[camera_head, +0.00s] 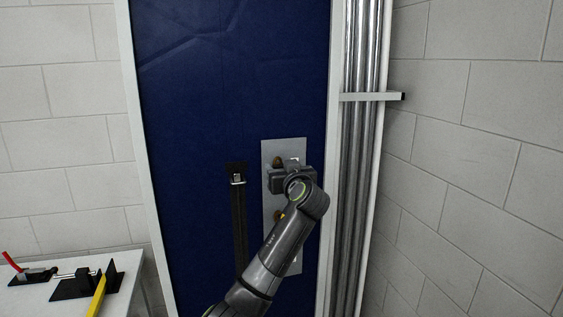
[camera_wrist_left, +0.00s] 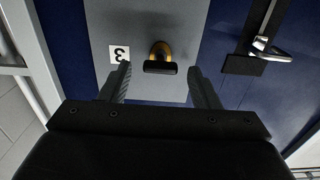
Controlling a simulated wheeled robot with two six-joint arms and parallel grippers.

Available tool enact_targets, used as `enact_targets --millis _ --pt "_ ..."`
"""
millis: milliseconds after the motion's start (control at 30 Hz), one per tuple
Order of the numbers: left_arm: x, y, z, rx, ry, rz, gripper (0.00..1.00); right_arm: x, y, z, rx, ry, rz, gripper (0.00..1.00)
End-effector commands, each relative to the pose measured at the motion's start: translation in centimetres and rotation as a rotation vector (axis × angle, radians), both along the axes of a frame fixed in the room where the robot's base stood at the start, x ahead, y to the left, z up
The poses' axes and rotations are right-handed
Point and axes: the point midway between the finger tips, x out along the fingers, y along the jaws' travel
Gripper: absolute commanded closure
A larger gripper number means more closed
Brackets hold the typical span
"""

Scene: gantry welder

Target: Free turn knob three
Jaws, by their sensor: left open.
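Knob three is a dark handle on a yellow-brass base (camera_wrist_left: 160,50) on the grey panel plate (camera_wrist_left: 185,18). The white label with a 3 (camera_wrist_left: 119,53) sits beside it, upside down in the left wrist view. My left gripper (camera_wrist_left: 160,84) is open, its two fingers on either side of the knob with a gap to each. In the head view my left gripper (camera_head: 291,179) is up at the top of the plate (camera_head: 270,148) and hides most of the knob. My right gripper is not in view.
A second knob (camera_head: 277,215) is lower on the plate, partly behind my arm. A door latch (camera_head: 238,179) with a dark strip is left of the plate on the blue door (camera_head: 200,120). Metal pipes (camera_head: 358,150) run down the right. A table (camera_head: 40,300) with tools stands lower left.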

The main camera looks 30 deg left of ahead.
Motion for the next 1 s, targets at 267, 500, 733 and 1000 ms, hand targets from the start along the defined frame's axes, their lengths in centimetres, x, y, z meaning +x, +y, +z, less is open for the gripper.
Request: enact_targets --millis 267,500,733,1000 --pt "0.65 0.84 -0.02 -0.001 -0.001 0.0 0.44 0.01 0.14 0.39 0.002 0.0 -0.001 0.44" --pt "0.65 0.8 -0.01 0.0 0.0 0.0 0.52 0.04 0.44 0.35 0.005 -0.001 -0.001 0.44" --pt "0.63 0.79 -0.01 0.0 0.0 0.0 0.82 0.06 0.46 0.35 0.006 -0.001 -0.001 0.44" --pt "0.63 0.79 -0.16 -0.009 -0.012 0.0 0.88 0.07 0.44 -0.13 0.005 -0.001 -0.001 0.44"
